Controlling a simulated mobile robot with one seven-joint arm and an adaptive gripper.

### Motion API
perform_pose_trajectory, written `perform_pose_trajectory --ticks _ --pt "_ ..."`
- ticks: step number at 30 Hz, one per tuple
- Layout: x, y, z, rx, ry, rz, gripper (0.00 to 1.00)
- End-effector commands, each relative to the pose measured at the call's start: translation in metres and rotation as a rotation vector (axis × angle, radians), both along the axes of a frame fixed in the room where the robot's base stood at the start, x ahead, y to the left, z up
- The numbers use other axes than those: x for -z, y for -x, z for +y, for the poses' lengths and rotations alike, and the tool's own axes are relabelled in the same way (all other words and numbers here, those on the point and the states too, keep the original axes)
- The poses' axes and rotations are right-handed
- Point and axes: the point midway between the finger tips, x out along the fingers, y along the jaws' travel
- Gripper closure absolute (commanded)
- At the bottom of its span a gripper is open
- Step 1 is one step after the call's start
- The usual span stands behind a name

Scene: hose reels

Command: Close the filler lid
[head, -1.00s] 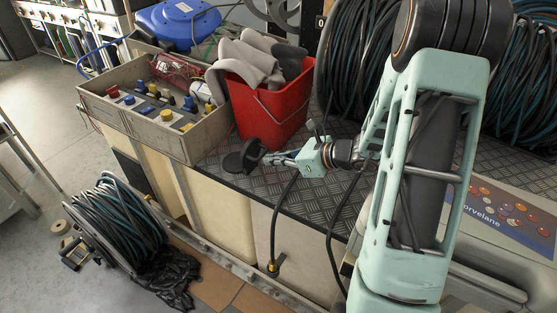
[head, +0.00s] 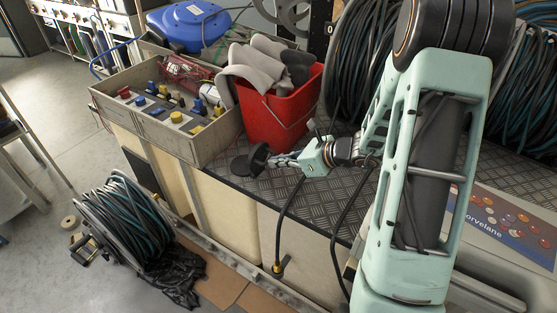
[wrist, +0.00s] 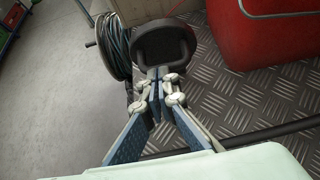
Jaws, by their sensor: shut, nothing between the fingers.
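The black round filler lid (head: 258,157) stands open, tilted up beside the low black filler neck (head: 241,169) on the chequered metal deck (head: 312,203). My gripper (head: 275,161) is to the right of the lid in the head view, with its fingers pointing at it. In the wrist view the dark round lid (wrist: 165,45) lies just beyond my fingertips (wrist: 156,88), which are shut together and empty. The tips are at the lid's near edge; I cannot tell whether they touch it. The lid hides the neck in the wrist view.
A red bucket (head: 280,115) with grey cloths stands close behind my gripper. A crate (head: 170,140) with coloured fittings is behind left. A hose reel (head: 128,222) stands on the floor at left. The deck's front edge runs just below the neck.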

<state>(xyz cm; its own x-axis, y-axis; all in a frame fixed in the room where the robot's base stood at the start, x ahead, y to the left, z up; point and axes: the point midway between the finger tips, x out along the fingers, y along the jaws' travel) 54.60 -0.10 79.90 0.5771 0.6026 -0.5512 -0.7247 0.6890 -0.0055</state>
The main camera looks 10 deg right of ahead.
Motion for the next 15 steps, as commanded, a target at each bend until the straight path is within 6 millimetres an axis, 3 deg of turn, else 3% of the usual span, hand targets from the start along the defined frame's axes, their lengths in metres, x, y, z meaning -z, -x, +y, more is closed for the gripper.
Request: perform_pose_trajectory --ticks 15 --pt "-0.0085 -0.0044 0.0044 -0.001 0.051 0.051 1.0"
